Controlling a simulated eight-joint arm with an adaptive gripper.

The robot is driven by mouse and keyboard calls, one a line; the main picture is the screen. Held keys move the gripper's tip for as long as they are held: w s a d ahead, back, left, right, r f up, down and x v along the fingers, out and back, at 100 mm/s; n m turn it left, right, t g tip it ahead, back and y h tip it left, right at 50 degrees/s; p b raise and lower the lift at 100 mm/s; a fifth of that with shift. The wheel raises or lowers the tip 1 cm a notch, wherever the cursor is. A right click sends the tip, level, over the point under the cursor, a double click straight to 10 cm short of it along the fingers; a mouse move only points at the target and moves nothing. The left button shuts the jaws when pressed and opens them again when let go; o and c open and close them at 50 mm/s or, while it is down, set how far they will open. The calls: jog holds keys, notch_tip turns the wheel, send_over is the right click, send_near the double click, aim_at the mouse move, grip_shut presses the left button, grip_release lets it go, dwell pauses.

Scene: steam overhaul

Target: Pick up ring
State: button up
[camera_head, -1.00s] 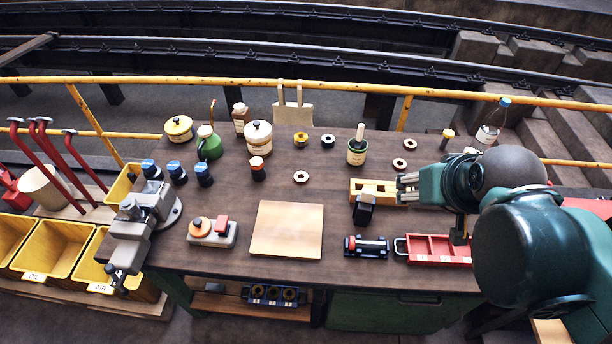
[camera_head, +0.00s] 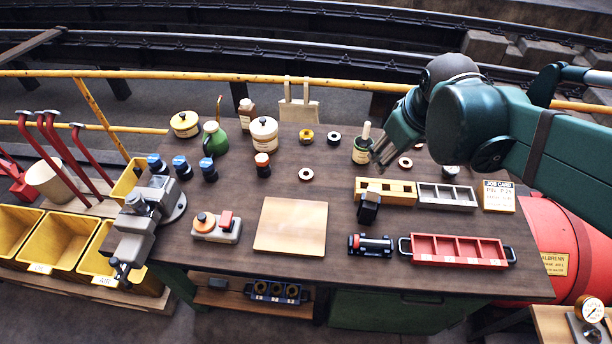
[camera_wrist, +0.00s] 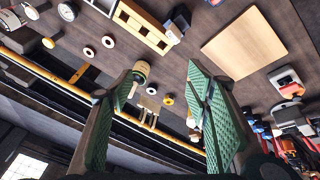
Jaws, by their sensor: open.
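Several small rings lie flat on the brown bench. A similar ring (camera_head: 405,163) lies to the right, below my gripper's wrist. My gripper (camera_head: 379,158) is open and empty, above the bench by the green pot (camera_head: 361,150). In the wrist view its two green-padded fingers (camera_wrist: 165,88) are spread wide, with no ring between the pads.
A yellow slotted block (camera_head: 399,189), a grey tray (camera_head: 446,186) and a red tray (camera_head: 458,239) stand at the right. A wooden board (camera_head: 291,225) lies front centre. Bottles and jars line the back, before a yellow rail (camera_head: 230,73).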

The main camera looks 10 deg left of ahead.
jog(key=w+a+f+n+g, duration=0.1)
jog(key=w+a+f+n, duration=0.3)
jog(key=w+a, duration=0.25)
jog(key=n+g, duration=0.4)
jog(key=n, duration=0.6)
send_near(306, 171)
jog(key=s, duration=0.1)
jog(key=shift+s+a+f+h+b, duration=0.1)
jog(key=shift+f+h+b, duration=0.15)
jog(key=shift+h+b, duration=0.05)
jog(key=shift+f, duration=0.1)
jog(key=shift+f, duration=1.2)
jog(key=shift+s+f, duration=0.2)
jog(key=shift+f, duration=2.4)
